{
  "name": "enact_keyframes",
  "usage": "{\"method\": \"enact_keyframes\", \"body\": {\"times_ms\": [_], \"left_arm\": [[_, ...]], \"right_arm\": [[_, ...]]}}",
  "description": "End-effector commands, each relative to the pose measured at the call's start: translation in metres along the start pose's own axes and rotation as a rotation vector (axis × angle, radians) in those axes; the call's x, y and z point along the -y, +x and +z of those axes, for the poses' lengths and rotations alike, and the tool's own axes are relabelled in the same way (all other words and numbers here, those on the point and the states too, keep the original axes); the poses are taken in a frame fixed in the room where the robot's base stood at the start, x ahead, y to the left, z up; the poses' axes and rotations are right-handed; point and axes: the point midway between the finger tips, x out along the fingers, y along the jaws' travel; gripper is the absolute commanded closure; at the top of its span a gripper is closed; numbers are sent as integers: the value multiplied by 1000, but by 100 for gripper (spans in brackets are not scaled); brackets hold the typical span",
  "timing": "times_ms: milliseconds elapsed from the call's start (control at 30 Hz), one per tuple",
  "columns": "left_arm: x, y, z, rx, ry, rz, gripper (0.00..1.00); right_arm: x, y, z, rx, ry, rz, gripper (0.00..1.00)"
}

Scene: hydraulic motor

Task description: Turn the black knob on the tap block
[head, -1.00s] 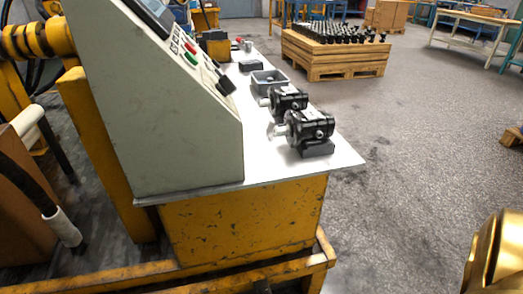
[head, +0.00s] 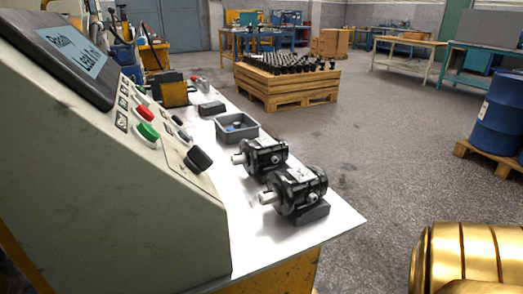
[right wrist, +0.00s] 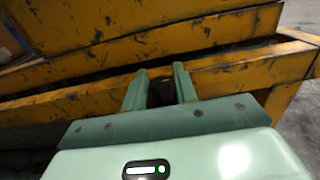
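I cannot clearly make out the tap block in the head view. A black knob (head: 198,159) sits at the lower right edge of the sloping control panel (head: 150,125). A small grey part with a red top (head: 200,83) stands at the far end of the white bench top, too small to identify. My right gripper (right wrist: 160,70) shows only in the right wrist view; its two green fingers are apart, in front of a worn yellow frame, and I see nothing held. My left gripper is in neither current view.
Two black hydraulic motors (head: 262,158) (head: 297,192) stand on the white bench top (head: 335,222), with a grey tray (head: 238,128) behind them. The panel has red and green buttons (head: 148,130) and a screen (head: 75,48). Open floor (head: 400,150) lies right of the bench.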

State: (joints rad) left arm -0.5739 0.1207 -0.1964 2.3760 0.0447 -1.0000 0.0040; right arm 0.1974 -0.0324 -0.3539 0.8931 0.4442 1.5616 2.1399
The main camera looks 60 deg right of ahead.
Motion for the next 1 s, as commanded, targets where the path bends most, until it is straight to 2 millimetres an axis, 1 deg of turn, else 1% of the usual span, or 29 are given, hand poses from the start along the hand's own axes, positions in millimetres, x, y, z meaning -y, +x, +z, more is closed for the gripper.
{"method": "enact_keyframes", "body": {"times_ms": [33,67,100,367,567,767,1000], "left_arm": [[0,0,0,1,0,0,9],[0,0,0,1,0,0,9],[0,0,0,1,0,0,9],[0,0,0,1,0,0,9],[0,0,1,2,0,1,9],[0,0,1,2,0,1,9],[0,0,1,1,1,1,9]], "right_arm": [[0,0,0,0,0,0,86],[0,0,0,0,0,0,95],[0,0,0,0,0,0,100],[0,0,0,0,0,13,100],[1,0,0,1,-2,85,100],[1,0,0,2,-3,230,100],[1,0,0,2,-5,455,100]]}}
